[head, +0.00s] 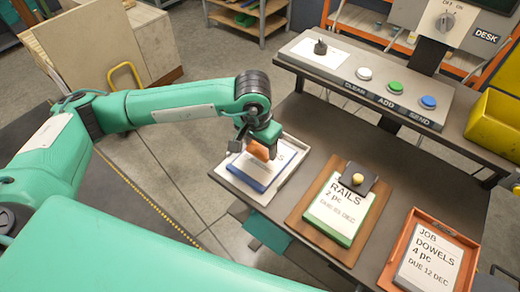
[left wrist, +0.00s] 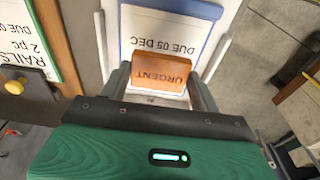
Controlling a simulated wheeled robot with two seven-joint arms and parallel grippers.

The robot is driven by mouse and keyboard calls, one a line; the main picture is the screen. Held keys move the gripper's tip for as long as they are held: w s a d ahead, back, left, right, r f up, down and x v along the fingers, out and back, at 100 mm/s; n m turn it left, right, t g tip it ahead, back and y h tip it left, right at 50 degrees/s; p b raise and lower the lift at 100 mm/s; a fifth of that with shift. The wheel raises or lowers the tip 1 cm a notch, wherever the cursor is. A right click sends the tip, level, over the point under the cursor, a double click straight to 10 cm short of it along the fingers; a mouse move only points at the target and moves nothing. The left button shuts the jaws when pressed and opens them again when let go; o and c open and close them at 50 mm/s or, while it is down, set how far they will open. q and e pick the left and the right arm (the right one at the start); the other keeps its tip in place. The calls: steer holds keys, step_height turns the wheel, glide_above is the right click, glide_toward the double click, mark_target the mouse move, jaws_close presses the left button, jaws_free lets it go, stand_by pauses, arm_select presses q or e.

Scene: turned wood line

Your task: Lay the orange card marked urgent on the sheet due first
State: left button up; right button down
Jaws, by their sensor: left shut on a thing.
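The orange card (left wrist: 162,72), marked URGENT, is held between the fingers of my left gripper (head: 256,146). The card is over the near part of a blue-edged sheet (left wrist: 165,30) reading DUE 05 DEC. I cannot tell whether it touches the sheet. In the head view, this sheet (head: 255,172) lies in a grey tray, partly hidden by my gripper. The RAILS 2 pc sheet (head: 340,207) is green-edged on a brown board. The DOWELS 4 pc sheet (head: 430,265) reads DUE 12 DEC.
The grey tray (head: 284,187) is leftmost, the brown board (head: 304,212) in the middle, and an orange tray (head: 473,262) at right. A dark clip with a yellow knob (head: 357,179) sits on the RAILS sheet. Behind is a raised shelf with CLEAR, ADD and SEND buttons (head: 395,87) and a yellow bin (head: 497,125).

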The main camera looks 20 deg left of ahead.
mark_target(259, 150)
arm_select(q)
steer(key=shift+f, duration=0.55)
step_height(259, 150, down, 3)
steer(key=shift+p, duration=0.75)
steer(key=shift+f+b, duration=0.25)
steer(key=shift+b, duration=0.05)
steer(key=o, duration=0.9)
steer(key=shift+o, duration=0.2)
arm_select(e)
steer(key=shift+a+r, duration=0.35)
steer(key=shift+r, duration=0.2)
arm_select(q)
steer(key=shift+r, duration=0.1)
